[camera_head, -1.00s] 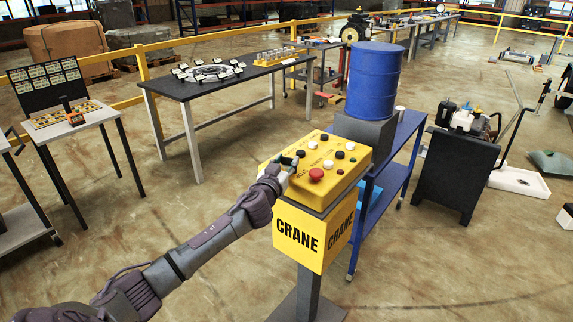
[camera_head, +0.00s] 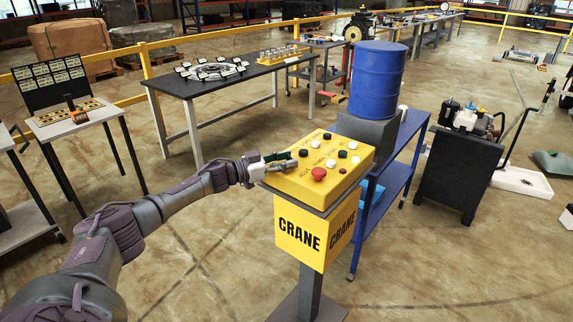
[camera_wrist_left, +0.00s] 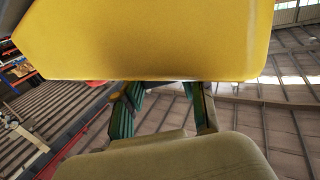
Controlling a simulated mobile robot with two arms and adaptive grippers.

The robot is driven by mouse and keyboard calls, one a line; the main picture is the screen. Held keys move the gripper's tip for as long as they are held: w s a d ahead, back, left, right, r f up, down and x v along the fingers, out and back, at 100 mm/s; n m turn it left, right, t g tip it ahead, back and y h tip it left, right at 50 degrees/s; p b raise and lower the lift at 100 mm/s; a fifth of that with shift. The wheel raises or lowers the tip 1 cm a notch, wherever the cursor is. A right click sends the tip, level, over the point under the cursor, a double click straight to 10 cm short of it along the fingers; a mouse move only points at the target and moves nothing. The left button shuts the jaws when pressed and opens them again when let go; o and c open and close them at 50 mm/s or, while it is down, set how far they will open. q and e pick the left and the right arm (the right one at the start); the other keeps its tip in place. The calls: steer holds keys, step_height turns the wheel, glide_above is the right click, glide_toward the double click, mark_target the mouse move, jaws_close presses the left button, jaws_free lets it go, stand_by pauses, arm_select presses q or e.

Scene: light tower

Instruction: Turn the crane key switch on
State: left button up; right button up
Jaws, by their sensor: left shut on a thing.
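The yellow crane control box (camera_head: 313,182) stands on a grey post, with "CRANE" on its sides. Its sloped top carries black and white buttons and a red mushroom button (camera_head: 319,174). My left gripper (camera_head: 290,162) is at the left edge of this top, fingers pointing right across it, shut on the crane key switch. The key switch itself is hidden by the fingers. In the left wrist view the yellow box (camera_wrist_left: 145,40) fills the upper part, and the two green-grey fingers (camera_wrist_left: 163,92) reach behind its lower edge. My right gripper is not in view.
A blue shelf cart (camera_head: 398,170) with a blue drum (camera_head: 377,80) stands just right of and behind the box. A dark worktable (camera_head: 205,82) is behind to the left. Open floor lies in front of the box.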

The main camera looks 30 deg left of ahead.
arm_select(q)
steer(key=shift+m+h, duration=0.3)
steer(key=shift+h, duration=0.1)
steer(key=o, duration=1.2)
steer(key=shift+c, duration=0.2)
steer(key=v, duration=1.2)
steer(key=shift+r, duration=0.2)
steer(key=shift+w+a, duration=0.1)
